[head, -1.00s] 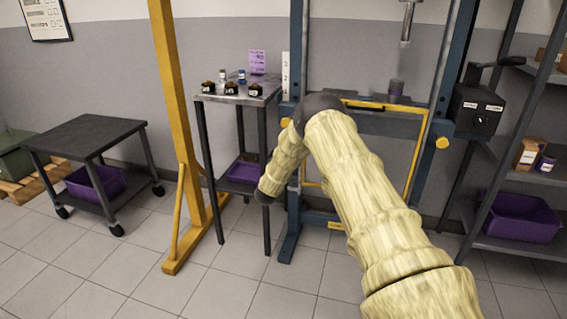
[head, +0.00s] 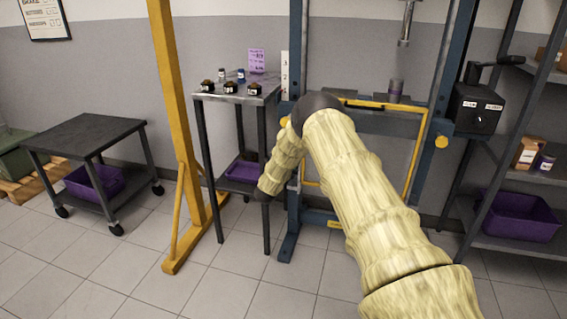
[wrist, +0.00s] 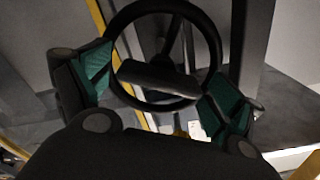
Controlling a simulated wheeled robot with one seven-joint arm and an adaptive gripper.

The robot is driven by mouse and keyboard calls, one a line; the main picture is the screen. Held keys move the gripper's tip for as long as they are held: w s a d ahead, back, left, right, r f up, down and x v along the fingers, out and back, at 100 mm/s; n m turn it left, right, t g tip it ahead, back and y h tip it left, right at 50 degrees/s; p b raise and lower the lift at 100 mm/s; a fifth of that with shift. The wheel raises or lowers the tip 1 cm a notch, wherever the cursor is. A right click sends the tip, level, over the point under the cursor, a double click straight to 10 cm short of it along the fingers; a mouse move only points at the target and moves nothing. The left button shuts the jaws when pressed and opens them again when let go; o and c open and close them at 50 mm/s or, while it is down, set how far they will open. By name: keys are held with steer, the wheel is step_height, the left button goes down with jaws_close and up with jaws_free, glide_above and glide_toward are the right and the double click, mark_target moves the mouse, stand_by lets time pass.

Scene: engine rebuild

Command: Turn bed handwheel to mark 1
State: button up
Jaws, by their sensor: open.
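The black handwheel (wrist: 214,48) fills the upper middle of the wrist view, with its rim, spokes and a dark bar across its lower part. My gripper (wrist: 153,88) is open there, its green-padded fingers on either side of the wheel's lower part. I cannot tell whether they touch the rim. In the head view, my arm hides the wheel and the fingers. The blue press frame (head: 296,50) stands behind my arm. A white mark strip (head: 285,72) on its left side shows the numbers 3 and 2; its lower part is hard to read.
A small table (head: 234,95) with jars and small dark parts stands left of the press. A yellow post (head: 172,110) and a dark cart (head: 85,135) are further left.

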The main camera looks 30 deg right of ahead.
steer(key=v, duration=1.2)
steer(key=shift+f, duration=0.1)
